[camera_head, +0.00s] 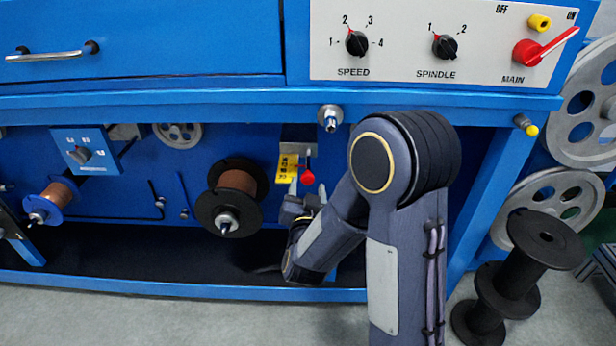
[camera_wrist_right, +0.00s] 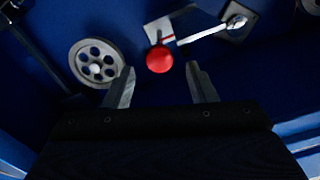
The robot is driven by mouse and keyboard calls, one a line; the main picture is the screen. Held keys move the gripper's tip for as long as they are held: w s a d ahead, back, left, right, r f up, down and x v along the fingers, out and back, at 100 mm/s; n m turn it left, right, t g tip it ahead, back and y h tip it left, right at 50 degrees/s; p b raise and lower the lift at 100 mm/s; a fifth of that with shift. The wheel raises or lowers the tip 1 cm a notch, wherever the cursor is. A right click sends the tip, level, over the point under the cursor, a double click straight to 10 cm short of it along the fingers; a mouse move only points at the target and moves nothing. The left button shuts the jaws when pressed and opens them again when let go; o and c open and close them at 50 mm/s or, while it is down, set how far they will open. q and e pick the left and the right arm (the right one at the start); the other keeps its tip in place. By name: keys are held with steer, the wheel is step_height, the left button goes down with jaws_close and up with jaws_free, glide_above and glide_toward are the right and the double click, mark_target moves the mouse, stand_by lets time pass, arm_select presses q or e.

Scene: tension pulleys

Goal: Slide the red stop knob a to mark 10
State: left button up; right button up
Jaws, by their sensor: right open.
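The red stop knob a (camera_head: 308,178) sits beside a yellow marked scale (camera_head: 288,167) in the recess under the blue machine. In the right wrist view the red knob (camera_wrist_right: 159,59) is a round ball at the upper middle, ahead of the gap between my fingers. My right gripper (camera_head: 307,195) is just below the knob, and its two open fingers also show in the right wrist view (camera_wrist_right: 162,84). They are empty and apart from the knob. The scale's numbers are too small to read surely. My left gripper is not seen.
A copper wire spool (camera_head: 238,181) is left of my right gripper. A grey wheel (camera_wrist_right: 96,63) is left of the fingers in the wrist view, and a metal rod (camera_wrist_right: 203,33) runs right of the knob. The blue beam (camera_head: 200,106) lies above the recess. Black spools (camera_head: 518,270) stand at right.

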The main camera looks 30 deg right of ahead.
steer(key=shift+s+a, duration=0.2)
steer(key=shift+s, duration=0.2)
